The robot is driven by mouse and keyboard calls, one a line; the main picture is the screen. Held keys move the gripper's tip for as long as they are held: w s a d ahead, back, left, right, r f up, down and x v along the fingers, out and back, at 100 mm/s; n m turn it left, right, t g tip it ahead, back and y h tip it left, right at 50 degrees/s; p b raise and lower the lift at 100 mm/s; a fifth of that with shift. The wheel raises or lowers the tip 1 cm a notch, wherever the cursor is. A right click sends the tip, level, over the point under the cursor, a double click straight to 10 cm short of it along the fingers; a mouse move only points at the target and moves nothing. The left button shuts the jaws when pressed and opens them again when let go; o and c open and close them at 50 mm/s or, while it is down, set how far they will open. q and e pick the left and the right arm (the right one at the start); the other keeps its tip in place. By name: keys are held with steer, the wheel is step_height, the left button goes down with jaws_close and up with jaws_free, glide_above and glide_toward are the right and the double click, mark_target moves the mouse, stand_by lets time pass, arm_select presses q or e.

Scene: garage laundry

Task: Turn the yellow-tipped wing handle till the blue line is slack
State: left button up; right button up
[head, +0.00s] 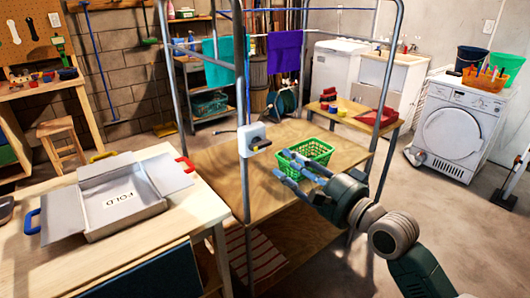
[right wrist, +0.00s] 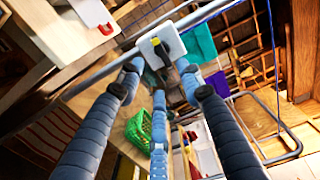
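A white box (head: 251,139) is fixed to a grey metal post of the rack. It carries a dark wing handle (head: 259,144) with a small yellow tip. The box (right wrist: 161,46) and the handle (right wrist: 157,57) also show in the right wrist view, just beyond my fingers. A thin blue line (head: 247,75) seems to run up along the post; whether it is taut is hard to tell. My right gripper (head: 284,165) is open and empty, to the right of and slightly below the handle, its blue-grey fingers spread and apart from it. My left gripper is not in view.
A green basket (head: 312,150) stands on the rack's wooden shelf behind my right fingers. Metal posts stand around the shelf. Teal (head: 219,62) and purple (head: 284,50) cloths hang behind.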

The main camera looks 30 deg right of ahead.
mark_target(259, 144)
steer(key=w+b, duration=0.1)
steer(key=w, duration=0.9)
steer(key=shift+w+a, duration=0.15)
steer(key=shift+a, duration=0.3)
jaws_close()
